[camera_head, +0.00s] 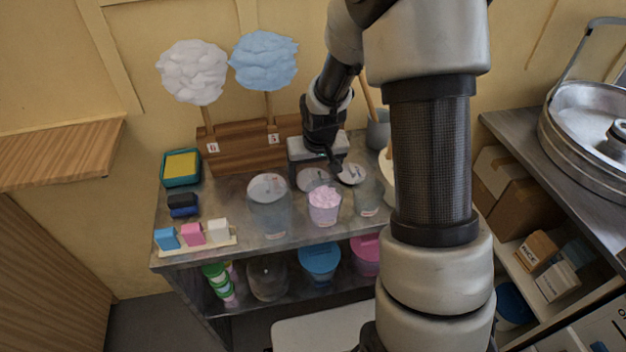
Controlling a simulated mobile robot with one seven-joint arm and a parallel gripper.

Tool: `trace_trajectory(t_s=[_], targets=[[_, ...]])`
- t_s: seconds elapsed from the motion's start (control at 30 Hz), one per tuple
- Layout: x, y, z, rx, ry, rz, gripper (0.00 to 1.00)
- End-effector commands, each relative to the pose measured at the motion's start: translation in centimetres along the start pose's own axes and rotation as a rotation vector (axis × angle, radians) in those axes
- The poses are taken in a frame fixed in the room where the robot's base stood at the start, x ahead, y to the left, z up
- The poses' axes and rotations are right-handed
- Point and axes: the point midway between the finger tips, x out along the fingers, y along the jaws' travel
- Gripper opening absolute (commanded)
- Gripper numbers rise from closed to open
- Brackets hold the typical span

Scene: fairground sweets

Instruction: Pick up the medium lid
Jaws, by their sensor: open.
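Two pale round lids lie on the grey counter behind the jars: a left lid (308,180) and a right lid (351,174). A third pale disc (268,187) shows at the top of the large clear jar (270,217). I cannot tell for sure which one is the medium lid. My gripper (316,165) is open, above the back of the counter, close over the two loose lids. Its fingers partly cover that area, and I cannot tell whether they touch a lid. Nothing shows held.
A jar of pink floss (325,206) and an empty clear jar (368,198) stand just in front of the lids. A wooden stand (235,153) with white and blue cotton candy is behind left. Coloured blocks on a tray (205,246) stand front left.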

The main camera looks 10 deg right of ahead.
Motion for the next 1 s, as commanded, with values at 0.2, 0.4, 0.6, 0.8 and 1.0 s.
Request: trace_trajectory(t_s=[0.2, 0.4, 0.6, 0.8, 1.0], targets=[[-0.1, 0.0, 0.0, 0.000, 0.000, 0.000, 0.54], [-0.1, 0.0, 0.0, 0.000, 0.000, 0.000, 0.45], [-1.0, 0.0, -0.4, 0.001, 0.004, 0.000, 0.45], [-4.7, 0.0, -1.6, 0.001, 0.006, 0.000, 0.45], [-8.1, 0.0, -2.6, 0.001, 0.005, 0.000, 0.45]])
